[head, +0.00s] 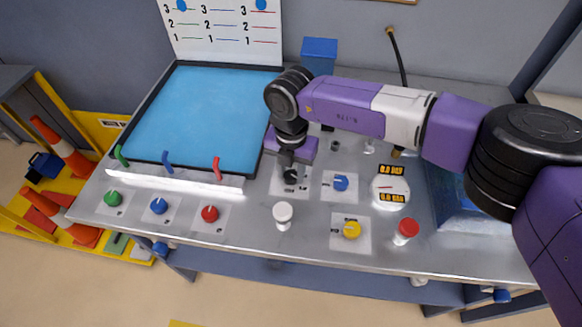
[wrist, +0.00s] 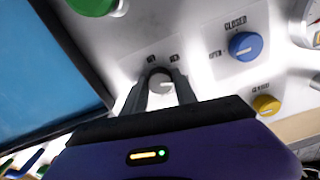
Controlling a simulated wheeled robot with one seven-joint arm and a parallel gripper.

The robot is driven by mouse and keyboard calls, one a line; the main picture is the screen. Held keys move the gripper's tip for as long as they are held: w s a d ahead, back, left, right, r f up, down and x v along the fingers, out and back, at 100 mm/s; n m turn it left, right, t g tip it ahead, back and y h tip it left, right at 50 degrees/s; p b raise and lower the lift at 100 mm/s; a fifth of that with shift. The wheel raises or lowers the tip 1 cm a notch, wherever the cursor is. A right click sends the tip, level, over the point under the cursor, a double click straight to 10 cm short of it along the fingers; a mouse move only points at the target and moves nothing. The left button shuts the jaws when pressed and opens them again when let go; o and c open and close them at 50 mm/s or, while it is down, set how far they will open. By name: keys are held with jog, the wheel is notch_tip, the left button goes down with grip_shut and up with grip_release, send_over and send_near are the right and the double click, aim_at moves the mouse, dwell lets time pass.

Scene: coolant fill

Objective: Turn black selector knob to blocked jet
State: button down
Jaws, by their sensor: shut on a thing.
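The black selector knob (head: 290,175) sits on a white label plate near the middle of the grey panel, right of the blue basin. In the wrist view the knob (wrist: 160,83) is between my two fingers, with small dark label words just beyond it. My gripper (head: 291,166) reaches down from above and is shut on the knob; it also shows in the wrist view (wrist: 160,92). The label words are too small to read surely. My gripper hides part of the knob and its plate in the head view.
A blue knob (head: 340,183) stands close right, a yellow knob (head: 351,229) lower right, and a white knob (head: 283,212) just in front. Green, blue and red knobs line the left front. A round gauge (head: 390,190) and a red-capped post (head: 406,230) stand farther right.

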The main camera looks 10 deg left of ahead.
aim_at(291, 174)
jog(key=shift+r+m+p, duration=0.15)
jog(key=shift+m+p, duration=0.15)
jog(key=shift+m, duration=0.3)
jog(key=c, duration=1)
grip_release()
jog(key=shift+o, duration=0.2)
jog(key=shift+r+b, duration=0.6)
jog(key=shift+r, duration=3.2)
